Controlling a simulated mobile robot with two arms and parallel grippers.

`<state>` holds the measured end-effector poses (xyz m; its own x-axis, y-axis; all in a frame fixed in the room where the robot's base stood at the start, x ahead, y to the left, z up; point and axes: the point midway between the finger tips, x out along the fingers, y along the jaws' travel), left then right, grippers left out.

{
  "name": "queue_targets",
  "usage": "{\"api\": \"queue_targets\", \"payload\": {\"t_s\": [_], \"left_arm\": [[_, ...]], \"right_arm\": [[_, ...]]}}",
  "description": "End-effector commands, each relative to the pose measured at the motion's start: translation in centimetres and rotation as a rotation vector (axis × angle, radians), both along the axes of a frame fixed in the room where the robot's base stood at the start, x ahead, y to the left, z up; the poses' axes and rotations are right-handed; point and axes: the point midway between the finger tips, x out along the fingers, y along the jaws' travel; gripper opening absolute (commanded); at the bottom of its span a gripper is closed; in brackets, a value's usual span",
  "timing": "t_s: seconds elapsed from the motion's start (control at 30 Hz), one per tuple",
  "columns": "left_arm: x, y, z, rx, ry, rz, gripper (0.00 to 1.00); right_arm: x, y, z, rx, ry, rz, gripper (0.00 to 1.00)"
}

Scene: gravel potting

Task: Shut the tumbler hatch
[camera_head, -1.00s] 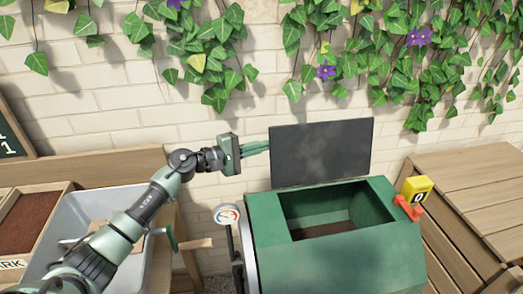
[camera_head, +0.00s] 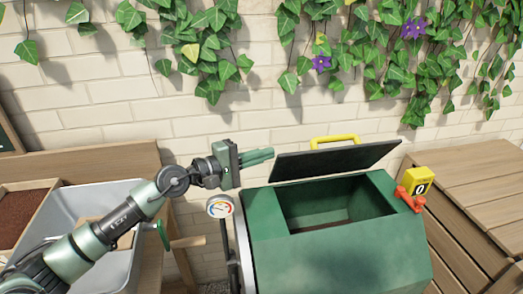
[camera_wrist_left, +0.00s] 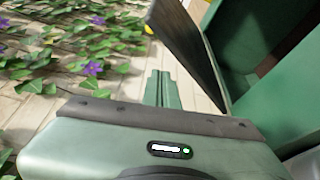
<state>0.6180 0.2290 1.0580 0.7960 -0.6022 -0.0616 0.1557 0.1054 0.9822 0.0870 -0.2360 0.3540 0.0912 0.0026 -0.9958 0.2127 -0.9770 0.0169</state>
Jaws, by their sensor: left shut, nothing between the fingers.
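The green tumbler (camera_head: 330,262) stands at the lower centre of the head view with its rectangular opening showing. Its dark hatch (camera_head: 335,161) is hinged at the back edge and leans forward part-way over the opening, with a yellow handle (camera_head: 335,139) on its far side. The hatch also shows in the left wrist view (camera_wrist_left: 188,45) beside the green tumbler wall (camera_wrist_left: 285,95). My left gripper (camera_head: 270,155) is shut and empty, its fingertips at the left edge of the hatch; contact cannot be told. My right gripper is not in view.
A yellow counter (camera_head: 419,181) and a red-orange latch (camera_head: 410,201) sit at the tumbler's right edge. A dial gauge (camera_head: 220,207) stands at its left. A grey tub (camera_head: 75,215) is at left, wooden decking (camera_head: 475,190) at right, an ivy wall behind.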

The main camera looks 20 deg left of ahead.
Motion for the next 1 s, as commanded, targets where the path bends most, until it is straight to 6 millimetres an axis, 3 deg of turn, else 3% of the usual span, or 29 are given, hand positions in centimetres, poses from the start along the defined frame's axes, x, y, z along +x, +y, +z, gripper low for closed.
{"api": "queue_targets", "payload": {"t_s": [0.5,1.0], "left_arm": [[-1.3,-0.8,-0.6,0.001,0.001,0.000,0.00],[-1.9,-0.2,-0.9,0.002,0.001,0.003,0.00]], "right_arm": [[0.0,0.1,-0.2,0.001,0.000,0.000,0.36],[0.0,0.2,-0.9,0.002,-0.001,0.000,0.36]]}}
